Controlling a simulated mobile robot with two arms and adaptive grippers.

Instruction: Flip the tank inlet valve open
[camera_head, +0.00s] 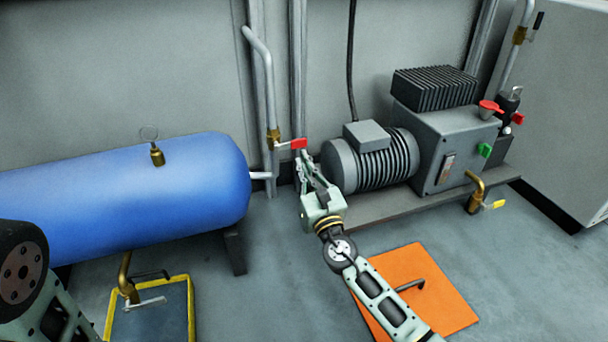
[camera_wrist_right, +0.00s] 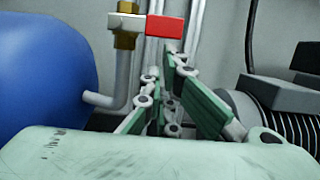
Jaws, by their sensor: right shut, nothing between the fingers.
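The tank inlet valve is a brass fitting (camera_head: 273,136) on the grey pipe right of the blue tank (camera_head: 150,187). Its red handle (camera_head: 298,143) points right, across the upright pipe. In the right wrist view the brass body (camera_wrist_right: 126,40) and red handle (camera_wrist_right: 165,28) are at the top, left of centre. My right gripper (camera_head: 304,160) is shut and empty, just below the red handle. In the right wrist view its fingers (camera_wrist_right: 166,72) reach up toward the handle's underside; I cannot tell whether they touch. My left gripper is out of view; part of my left arm shows lower left.
A motor (camera_head: 371,158) and grey pump box (camera_head: 445,143) stand on a base at right. Another brass valve (camera_head: 476,193) has a yellow handle. A drain valve (camera_head: 127,288) hangs under the tank. An orange floor plate (camera_head: 440,290) lies below my right arm.

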